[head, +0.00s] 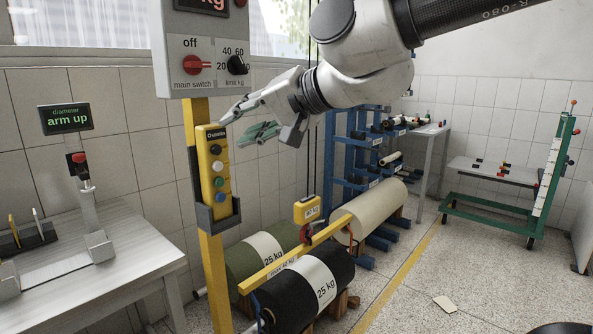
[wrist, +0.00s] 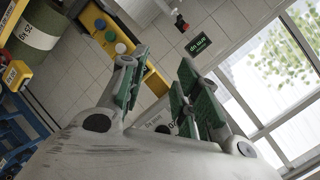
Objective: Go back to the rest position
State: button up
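My gripper (head: 246,122) hangs at the upper middle of the head view, just right of the yellow control pendant (head: 215,165) with its coloured buttons. In the wrist view my gripper (wrist: 160,88) shows two green-padded fingers spread apart with nothing between them. The pendant sits in a grey holder on a yellow post (head: 213,285). In the wrist view the pendant (wrist: 118,40) is behind the left finger. I cannot tell the exact gap between the fingertips and the pendant in the head view.
A control box (head: 205,60) tops the post. A table (head: 90,275) stands left.

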jog(key=s+d+f+n+g+h, duration=0.3)
jog(key=d+f, duration=0.4)
jog(key=d, duration=0.6)
jog(key=s+d+f+n+h, duration=0.15)
jog(key=d+f+h, duration=0.45)
jog(key=d, duration=0.6)
jog(key=s+d+f+m+h, duration=0.1)
jog(key=s+d, duration=0.3)
jog(key=d, duration=0.6)
jog(key=s+d+f+m+h, duration=0.1)
jog(key=s+d+f+m, duration=0.1)
jog(key=d, duration=0.9)
jog(key=shift+s+f+m+h, duration=0.15)
jog(key=shift+s+m+h, duration=0.15)
jog(key=shift+s+m, duration=0.45)
